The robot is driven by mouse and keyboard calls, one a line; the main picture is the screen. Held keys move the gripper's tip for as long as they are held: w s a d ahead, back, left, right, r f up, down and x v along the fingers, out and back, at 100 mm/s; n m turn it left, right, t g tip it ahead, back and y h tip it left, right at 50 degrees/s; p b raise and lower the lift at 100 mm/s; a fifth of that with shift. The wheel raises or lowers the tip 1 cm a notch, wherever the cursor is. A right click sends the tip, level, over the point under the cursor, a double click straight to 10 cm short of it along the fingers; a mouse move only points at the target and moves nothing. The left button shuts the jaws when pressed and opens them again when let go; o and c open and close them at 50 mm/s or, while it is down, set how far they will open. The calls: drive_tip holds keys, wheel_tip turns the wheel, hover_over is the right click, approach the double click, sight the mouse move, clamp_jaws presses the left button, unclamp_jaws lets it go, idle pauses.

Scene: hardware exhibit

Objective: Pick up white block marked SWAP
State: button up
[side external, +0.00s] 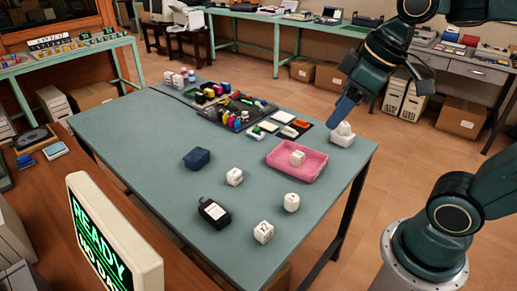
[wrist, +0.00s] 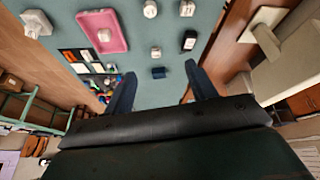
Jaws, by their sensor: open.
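Several small white blocks are on the green table; I cannot read SWAP on any of them. One block (side external: 298,158) sits inside the pink tray (side external: 271,155). Others stand on bare table: a middle block (side external: 235,177), a right block (side external: 291,202) and a front block (side external: 263,232) with dark marks. In the wrist view, the tray block (wrist: 104,35) and middle block (wrist: 155,52) also show. My gripper (side external: 345,108) is high near the table's far right corner, above a white object (side external: 343,134). Its fingers (wrist: 160,90) are apart and empty.
A blue block (side external: 197,158) and a black labelled bottle (side external: 214,212) stand near the white blocks. A dark organiser (side external: 232,112) with coloured items is at the back. A lit READY screen (side external: 112,235) stands at the front left. The table's left part is clear.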

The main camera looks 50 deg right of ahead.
drive_tip(key=w+n+g, duration=0.1)
drive_tip(key=w+n, duration=0.3)
drive_tip(key=w, duration=0.5)
drive_tip(key=n+g+y, duration=0.3)
drive_tip(key=n, duration=0.5)
hover_over(235, 172)
drive_tip(key=s+d, duration=0.3)
drive_tip(key=s, duration=0.2)
wheel_tip(235, 172, down, 10)
drive_tip(key=w+d+f+n+g+y, duration=0.1)
drive_tip(key=w+f, duration=0.4)
drive_tip(key=f, duration=0.5)
drive_tip(key=d+n, duration=0.1)
drive_tip(key=n, duration=0.1)
drive_tip(key=shift+w+d+n, duration=0.2)
drive_tip(key=shift+n, duration=0.2)
drive_tip(key=shift+x, duration=4.25)
drive_tip(key=shift+f, duration=0.1)
